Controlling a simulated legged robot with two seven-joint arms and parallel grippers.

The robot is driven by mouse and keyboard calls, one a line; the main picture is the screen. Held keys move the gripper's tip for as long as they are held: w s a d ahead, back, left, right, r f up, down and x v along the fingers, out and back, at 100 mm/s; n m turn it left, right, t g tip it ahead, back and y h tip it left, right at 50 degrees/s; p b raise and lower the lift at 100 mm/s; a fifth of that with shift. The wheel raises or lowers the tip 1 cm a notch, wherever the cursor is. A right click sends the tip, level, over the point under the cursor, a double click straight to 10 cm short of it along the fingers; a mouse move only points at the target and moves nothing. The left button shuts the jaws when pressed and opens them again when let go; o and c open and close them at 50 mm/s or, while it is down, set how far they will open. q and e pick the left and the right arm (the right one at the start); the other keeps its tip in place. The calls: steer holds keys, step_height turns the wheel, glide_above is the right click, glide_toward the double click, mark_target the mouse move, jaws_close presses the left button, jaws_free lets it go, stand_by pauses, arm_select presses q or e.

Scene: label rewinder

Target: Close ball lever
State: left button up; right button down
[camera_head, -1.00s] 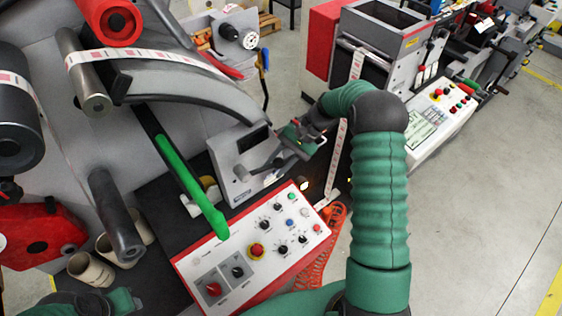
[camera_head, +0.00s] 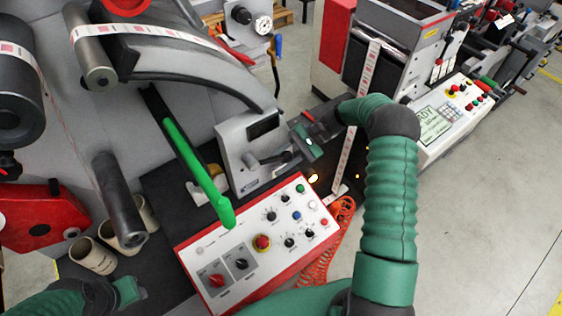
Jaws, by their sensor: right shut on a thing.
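The ball lever (camera_head: 270,159) is a dark lever on the front of a grey box (camera_head: 239,145) with a small dark window, above the control panel. It lies nearly level and points right. My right gripper (camera_head: 301,150) is at the right end of the lever, beside the box. It is shut on the lever's end, and its fingers hide the ball. My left gripper (camera_head: 128,290) is low at the left edge, partly cut off and away from the lever. Its jaws cannot be made out.
The white and red control panel (camera_head: 258,232) with knobs lies just below the box. A green bar (camera_head: 190,165) slants down toward it. A label strip (camera_head: 345,160) hangs behind my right arm. Rollers (camera_head: 115,198) and cardboard cores (camera_head: 92,254) stand left. Open floor is at right.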

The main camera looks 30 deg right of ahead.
steer(key=shift+s+a+f, duration=0.15)
steer(key=shift+f, duration=0.15)
steer(key=c, duration=1.3)
jaws_free()
arm_select(q)
steer(key=shift+s+a+b+x, duration=0.1)
steer(key=shift+a+b+x, duration=0.05)
steer(key=shift+b+x, duration=0.65)
steer(key=shift+s+a+b+x, duration=0.1)
steer(key=shift+b+x, duration=0.55)
steer(key=shift+x, duration=0.15)
arm_select(e)
steer(key=shift+o, duration=0.2)
steer(key=w+v, duration=0.1)
steer(key=v, duration=1.5)
steer(key=shift+s+d+r, duration=0.25)
arm_select(q)
steer(key=shift+d+f, duration=0.1)
arm_select(e)
steer(key=shift+d, duration=0.1)
